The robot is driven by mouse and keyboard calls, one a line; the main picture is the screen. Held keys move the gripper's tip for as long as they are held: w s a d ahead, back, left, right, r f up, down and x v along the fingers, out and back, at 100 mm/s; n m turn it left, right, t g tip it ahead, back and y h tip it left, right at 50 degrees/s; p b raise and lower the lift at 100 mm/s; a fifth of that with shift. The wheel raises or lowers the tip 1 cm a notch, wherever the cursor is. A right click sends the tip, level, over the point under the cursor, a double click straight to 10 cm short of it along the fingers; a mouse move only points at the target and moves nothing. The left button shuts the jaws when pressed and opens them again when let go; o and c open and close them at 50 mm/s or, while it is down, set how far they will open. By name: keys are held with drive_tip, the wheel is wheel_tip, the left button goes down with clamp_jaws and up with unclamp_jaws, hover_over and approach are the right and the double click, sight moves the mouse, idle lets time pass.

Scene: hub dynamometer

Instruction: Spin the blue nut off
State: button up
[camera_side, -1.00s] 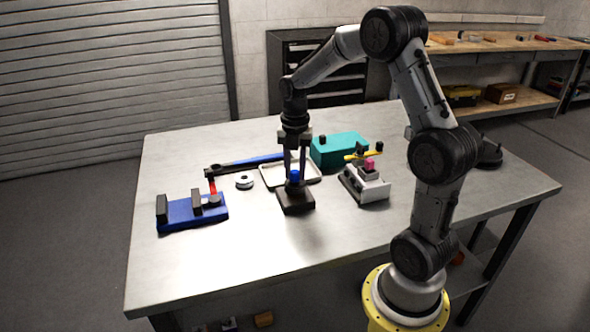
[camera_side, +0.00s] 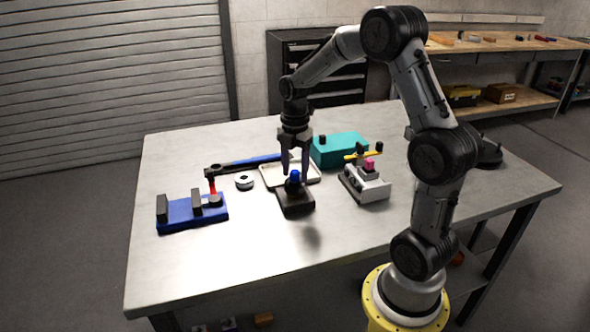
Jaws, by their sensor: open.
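The blue nut (camera_side: 294,175) sits on top of a dark block (camera_side: 296,203) near the middle of the table. My gripper (camera_side: 295,172) points straight down over it and is open. One fingertip is to the left of the nut and the other to the right, both around its upper level. A gap seems to show between the fingers and the nut. The nut's threads and whatever it is screwed onto are too small to tell.
A white tray (camera_side: 271,176) lies behind the block, with a teal box (camera_side: 342,148) beyond. A grey fixture (camera_side: 369,187) with a pink part stands right. A blue fixture (camera_side: 180,214), a long blue-handled wrench (camera_side: 250,161) and a white ring (camera_side: 244,182) are left. The front table is clear.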

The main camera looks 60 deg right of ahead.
drive_tip(key=m, duration=1.4)
drive_tip(key=shift+m, duration=3)
clamp_jaws()
